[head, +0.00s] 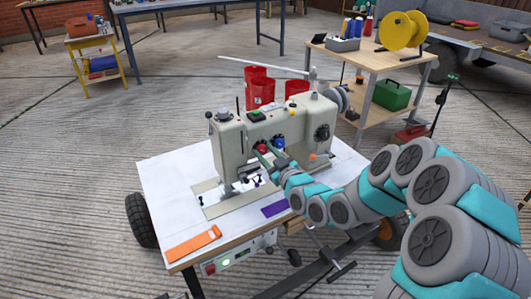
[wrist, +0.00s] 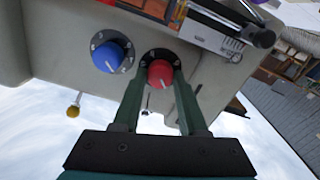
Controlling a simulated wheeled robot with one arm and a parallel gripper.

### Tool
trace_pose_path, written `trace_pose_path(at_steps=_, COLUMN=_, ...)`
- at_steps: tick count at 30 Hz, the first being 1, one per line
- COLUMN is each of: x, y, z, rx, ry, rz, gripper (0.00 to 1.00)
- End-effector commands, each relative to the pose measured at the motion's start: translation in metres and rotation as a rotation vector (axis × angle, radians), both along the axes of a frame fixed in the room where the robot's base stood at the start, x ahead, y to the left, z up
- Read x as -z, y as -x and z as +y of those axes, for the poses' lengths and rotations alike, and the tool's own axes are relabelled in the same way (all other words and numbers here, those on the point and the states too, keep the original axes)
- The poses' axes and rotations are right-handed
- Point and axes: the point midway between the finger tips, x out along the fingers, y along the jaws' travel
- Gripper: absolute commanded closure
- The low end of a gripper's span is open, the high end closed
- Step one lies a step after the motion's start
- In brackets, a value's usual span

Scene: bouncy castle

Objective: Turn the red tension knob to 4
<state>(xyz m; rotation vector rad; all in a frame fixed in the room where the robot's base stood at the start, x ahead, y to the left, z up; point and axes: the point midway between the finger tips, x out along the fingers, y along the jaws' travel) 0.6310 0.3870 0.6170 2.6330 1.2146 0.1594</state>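The red tension knob (wrist: 160,73) sits on a round black dial plate on the beige sewing machine (head: 231,137). In the head view the red knob (head: 261,148) is on the machine's front. In the wrist view its white pointer line points down and slightly right in the picture. The dial's numbers are too small to read. My gripper (wrist: 159,76) has its two green fingers on either side of the red knob, tips level with it. I cannot tell whether they touch it. In the head view my gripper (head: 267,155) is right at the machine's front.
A blue knob (wrist: 112,57) on a similar dial is close beside the red one; it also shows in the head view (head: 280,142). The white table (head: 163,184) carries an orange strip (head: 194,244) and a purple piece (head: 275,209). Red containers (head: 259,86) stand behind the machine.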

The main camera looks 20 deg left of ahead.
Motion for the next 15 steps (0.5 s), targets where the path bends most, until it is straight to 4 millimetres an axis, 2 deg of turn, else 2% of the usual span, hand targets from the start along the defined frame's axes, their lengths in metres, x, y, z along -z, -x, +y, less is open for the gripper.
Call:
trace_pose_path(at_steps=2, x=0.0000, y=-0.0001, z=-0.0001, rx=0.000, ry=0.000, rz=0.000, gripper=0.68)
trace_pose_path(at_steps=10, x=0.0000, y=0.0001, z=-0.0001, rx=0.000, ry=0.000, rz=0.000, gripper=0.99)
trace_pose_path(at_steps=15, x=0.0000, y=0.0001, z=-0.0001, rx=0.000, ry=0.000, rz=0.000, gripper=1.00)
